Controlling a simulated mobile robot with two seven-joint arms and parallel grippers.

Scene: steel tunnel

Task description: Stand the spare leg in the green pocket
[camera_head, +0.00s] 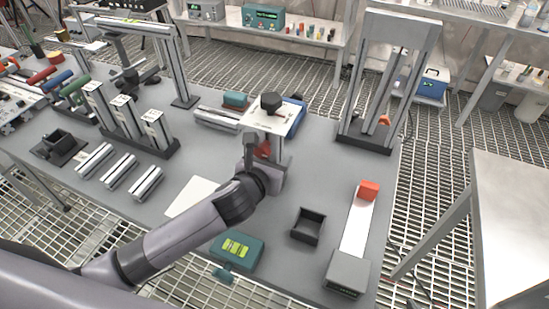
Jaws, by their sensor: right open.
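My right gripper (268,158) is at the middle of the grey table, just in front of a small white plate (283,121) with a black knob. It is open; its fingers are partly hidden and nothing shows clearly between them. Several silver profile bars could be the leg: some lie on the table at the left (118,171), and others stand upright in a black base (125,116). I cannot tell which is the spare one. No pocket is clearly green; a dark square holder (60,146) stands at the left. My left gripper is not in view.
A teal box (236,250) with a yellow-green window and an open dark box (307,226) stand near the front edge. A white strip (358,226) with a red block lies at the right. A tall grey frame (388,80) stands at the back right. Grated floor surrounds the table.

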